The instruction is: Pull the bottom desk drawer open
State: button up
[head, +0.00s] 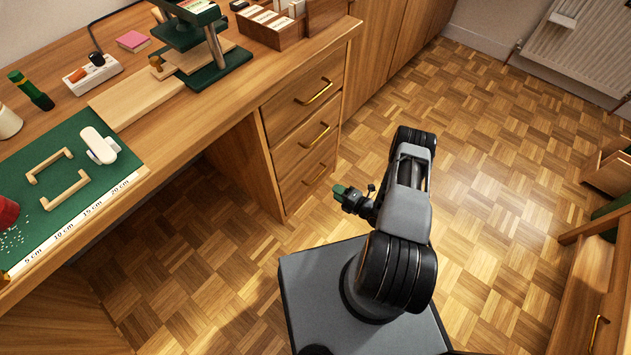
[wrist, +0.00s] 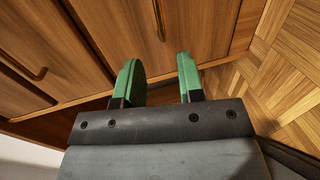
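The desk's bottom drawer (head: 300,187) is the lowest of three in the wooden pedestal and looks shut, with a brass bow handle (head: 315,174) on its front. My gripper (head: 345,197) is in front of it, right of the handle and apart from it. In the wrist view my gripper (wrist: 160,78) is open, with nothing between its two green fingers. Beyond the fingertips a brass handle (wrist: 159,20) stands on a wooden drawer front (wrist: 195,20); this appears to be the bottom drawer.
The middle drawer (head: 300,145) and top drawer (head: 290,105) look shut; their handles stick out above. The desk top (head: 190,120) overhangs to the left, carrying a green mat (head: 110,180) and tools. Parquet floor (head: 490,180) is clear to the right. Another wooden cabinet (head: 575,300) stands at lower right.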

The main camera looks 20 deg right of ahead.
aim_at(315, 179)
jog(key=b+x, duration=0.3)
jog(key=x, duration=0.9)
grip_shut()
dwell(0.3)
